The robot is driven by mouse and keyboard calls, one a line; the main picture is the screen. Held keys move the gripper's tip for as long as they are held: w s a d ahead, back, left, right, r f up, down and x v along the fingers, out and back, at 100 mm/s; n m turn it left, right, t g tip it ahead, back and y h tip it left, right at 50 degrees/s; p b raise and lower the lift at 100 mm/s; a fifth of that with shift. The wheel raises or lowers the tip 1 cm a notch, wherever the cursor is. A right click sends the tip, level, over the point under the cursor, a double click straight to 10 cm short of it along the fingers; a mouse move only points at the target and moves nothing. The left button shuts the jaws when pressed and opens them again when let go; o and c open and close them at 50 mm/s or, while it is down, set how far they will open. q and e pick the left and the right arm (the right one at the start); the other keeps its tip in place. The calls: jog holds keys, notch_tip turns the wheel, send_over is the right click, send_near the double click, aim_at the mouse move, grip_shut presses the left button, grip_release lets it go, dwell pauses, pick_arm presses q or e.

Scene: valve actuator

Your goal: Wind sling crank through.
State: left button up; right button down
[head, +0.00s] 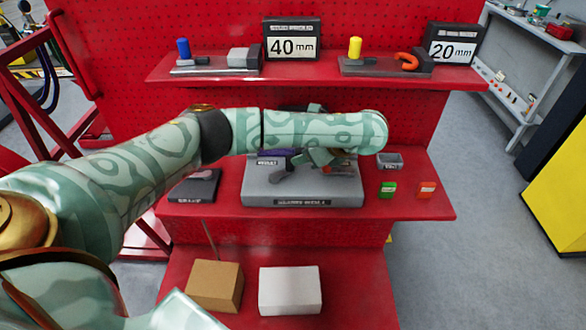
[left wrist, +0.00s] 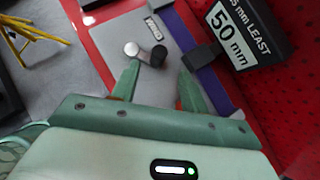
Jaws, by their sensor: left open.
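A grey block unit (head: 262,192) with a label on its front edge sits on the middle red shelf. My left arm crosses in front of it, and my left gripper (head: 318,160) is over the unit's top. In the left wrist view my left gripper (left wrist: 159,68) is open and empty. A small part with a silver round end (left wrist: 131,49) and a dark end (left wrist: 159,55) lies just beyond the fingertips, nearer the left finger, and may be the crank. A purple strip (left wrist: 214,92) runs behind the right finger. The head view hides most of the crank area. My right gripper is not in view.
A 50 mm sign (left wrist: 238,35) stands close to the right finger. A brown block (head: 214,287) and a white block (head: 290,291) are on the lower shelf. An upper shelf (head: 310,78) overhangs.

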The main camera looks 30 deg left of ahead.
pick_arm(q)
jog(key=b+x, duration=0.4)
jog(key=x, duration=0.4)
jog(key=shift+a, duration=0.1)
jog(key=shift+s, duration=0.1)
grip_shut()
